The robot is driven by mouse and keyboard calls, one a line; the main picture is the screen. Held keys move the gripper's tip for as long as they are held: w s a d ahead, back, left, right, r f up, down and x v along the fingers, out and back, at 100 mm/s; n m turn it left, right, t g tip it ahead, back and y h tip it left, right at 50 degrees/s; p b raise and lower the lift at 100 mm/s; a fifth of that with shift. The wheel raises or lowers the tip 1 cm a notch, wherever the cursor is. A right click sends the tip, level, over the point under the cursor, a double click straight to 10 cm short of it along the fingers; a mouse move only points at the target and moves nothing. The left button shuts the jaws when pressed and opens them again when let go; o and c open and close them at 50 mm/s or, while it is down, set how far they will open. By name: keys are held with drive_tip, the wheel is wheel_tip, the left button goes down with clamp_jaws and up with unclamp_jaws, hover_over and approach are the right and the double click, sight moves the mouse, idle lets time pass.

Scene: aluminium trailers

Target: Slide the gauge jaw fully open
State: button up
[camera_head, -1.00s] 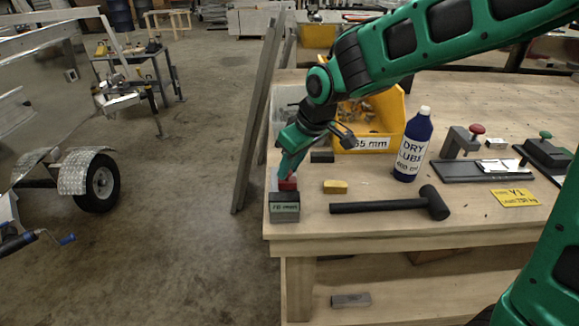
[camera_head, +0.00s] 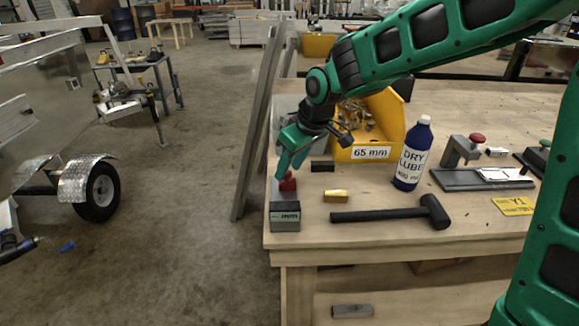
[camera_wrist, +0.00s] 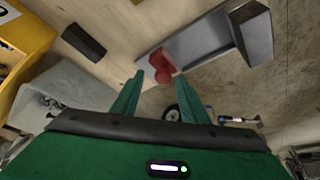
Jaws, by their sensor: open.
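The gauge is a grey rail with a grey end block (camera_head: 285,217) at the front left corner of the workbench. The block carries a small display, too small to read. A red jaw piece (camera_head: 288,182) stands on the rail behind the block. In the wrist view the red piece (camera_wrist: 162,65) sits on the grey rail (camera_wrist: 200,38), with the block (camera_wrist: 252,33) at the far end. My gripper (camera_head: 284,168) is low at the red piece. In the wrist view my gripper (camera_wrist: 160,78) is open, with the red piece just beyond and between the fingertips. Contact cannot be told.
A yellow bin (camera_head: 375,125), a dry lube bottle (camera_head: 412,155), a black mallet (camera_head: 390,214), a yellow block (camera_head: 336,196) and a dark block (camera_head: 322,166) stand near. Another red-knobbed fixture (camera_head: 480,178) lies right. The bench's left edge is close to the gauge.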

drive_tip(key=v, duration=1)
drive_tip(key=shift+r, duration=0.2)
drive_tip(key=shift+d, duration=0.1)
drive_tip(key=s+d+f+m+h, duration=0.15)
drive_tip(key=s+d+m, duration=0.3)
drive_tip(key=d, duration=0.65)
drive_tip(key=s+d+f+m+h, duration=0.1)
drive_tip(key=s+d+f+m, duration=0.3)
drive_tip(key=d, duration=0.7)
drive_tip(key=s+d+f+m+g, duration=0.1)
drive_tip(key=s+d+m, duration=0.2)
drive_tip(key=s, duration=0.7)
drive_tip(key=s+d+f+m+g, duration=0.2)
drive_tip(key=s+d+m, duration=0.1)
drive_tip(key=s+d, duration=0.5)
drive_tip(key=s, duration=0.3)
drive_tip(key=shift+d+f, duration=0.3)
drive_tip(key=shift+m, duration=0.25)
